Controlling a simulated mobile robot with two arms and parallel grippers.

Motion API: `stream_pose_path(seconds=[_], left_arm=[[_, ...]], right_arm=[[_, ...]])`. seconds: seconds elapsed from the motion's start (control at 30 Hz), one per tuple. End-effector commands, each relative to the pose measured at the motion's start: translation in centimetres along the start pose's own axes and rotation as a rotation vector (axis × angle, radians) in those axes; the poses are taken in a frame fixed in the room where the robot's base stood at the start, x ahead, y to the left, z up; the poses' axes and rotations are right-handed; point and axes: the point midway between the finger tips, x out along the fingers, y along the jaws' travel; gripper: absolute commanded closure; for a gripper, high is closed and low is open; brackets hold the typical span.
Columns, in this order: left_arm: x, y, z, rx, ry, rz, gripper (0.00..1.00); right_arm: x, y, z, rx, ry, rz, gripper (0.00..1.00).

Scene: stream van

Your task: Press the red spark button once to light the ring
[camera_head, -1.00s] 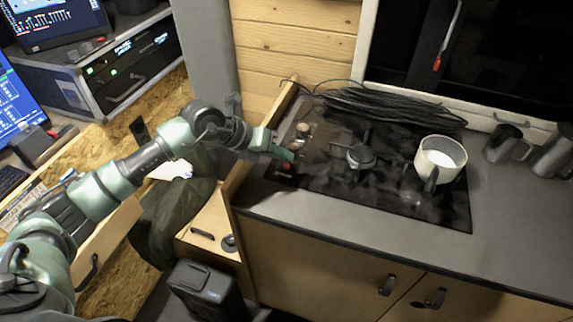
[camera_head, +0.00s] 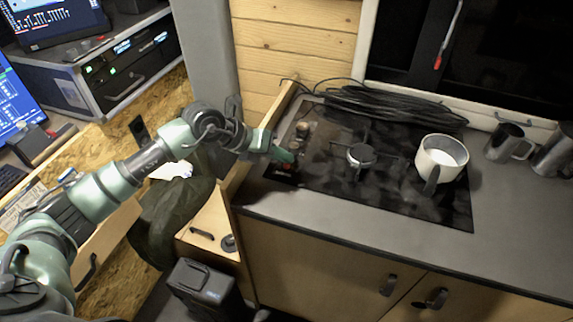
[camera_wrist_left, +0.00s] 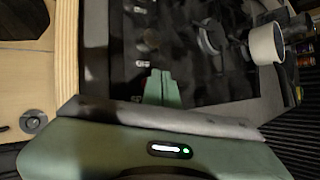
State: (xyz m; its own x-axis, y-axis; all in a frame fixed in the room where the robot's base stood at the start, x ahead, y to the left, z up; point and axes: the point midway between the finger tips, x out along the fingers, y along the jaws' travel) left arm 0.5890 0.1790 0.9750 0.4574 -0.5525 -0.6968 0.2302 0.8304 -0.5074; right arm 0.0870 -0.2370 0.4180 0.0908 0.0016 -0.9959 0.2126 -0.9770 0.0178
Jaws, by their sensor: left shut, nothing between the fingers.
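The black hob (camera_head: 430,205) is set in the grey counter, with a burner ring (camera_head: 361,156) in its middle. No flame shows on the ring. My left gripper (camera_head: 287,155) is shut and empty, with its green fingertips over the hob's left control strip. A small reddish spot (camera_head: 286,167), perhaps the red spark button, shows just below the fingertips in the head view. In the left wrist view the shut fingers (camera_wrist_left: 161,78) point at the control strip, and a dark knob (camera_wrist_left: 152,38) lies beyond them. I cannot tell whether they touch the button. My right gripper is out of view.
A white pot (camera_head: 440,158) stands on the hob's right side. A coiled black cable (camera_head: 390,104) lies behind the hob. Metal mugs (camera_head: 508,143) stand at the right. A wooden edge board (camera_head: 240,178) borders the counter's left side.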

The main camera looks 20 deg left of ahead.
Motion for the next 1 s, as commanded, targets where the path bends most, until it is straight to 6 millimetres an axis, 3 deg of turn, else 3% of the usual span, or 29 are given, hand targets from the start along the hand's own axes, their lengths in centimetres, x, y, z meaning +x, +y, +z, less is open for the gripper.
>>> stream_pose_path(seconds=[1.0], left_arm=[[0.66, 0.47, -0.5, 0.0, 0.001, 0.0, 1.0]], right_arm=[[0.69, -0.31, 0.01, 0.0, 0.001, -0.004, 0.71]])
